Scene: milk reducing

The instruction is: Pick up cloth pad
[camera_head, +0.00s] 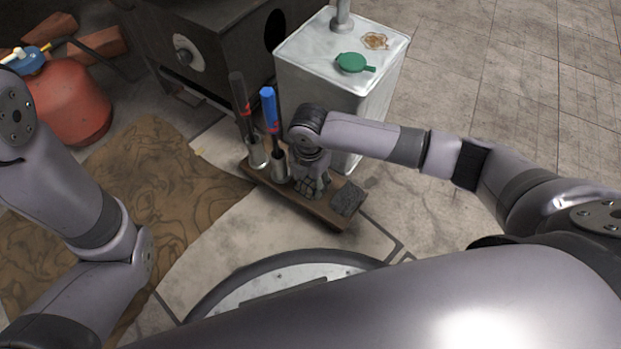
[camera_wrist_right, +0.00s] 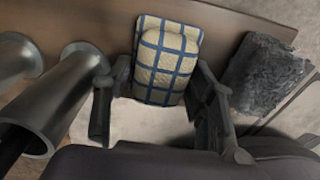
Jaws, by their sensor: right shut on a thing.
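The cloth pad (camera_wrist_right: 168,60) is cream-yellow with a blue grid and shows in the right wrist view. It sits between the two fingers of my right gripper (camera_wrist_right: 160,110), which is shut on it. In the head view the right gripper (camera_head: 313,184) is low over the wooden board (camera_head: 284,196), and its fingers hide the pad. Whether the pad still touches the board is hard to tell. The left arm comes in at the left, but its gripper is out of view.
Metal cups (camera_head: 280,166) with tall handles stand left of the right gripper. A rough grey block (camera_head: 347,198) lies on the board to its right. A white canister (camera_head: 318,75) with a green lid (camera_head: 353,62) stands behind. A red tank (camera_head: 72,103) is far left.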

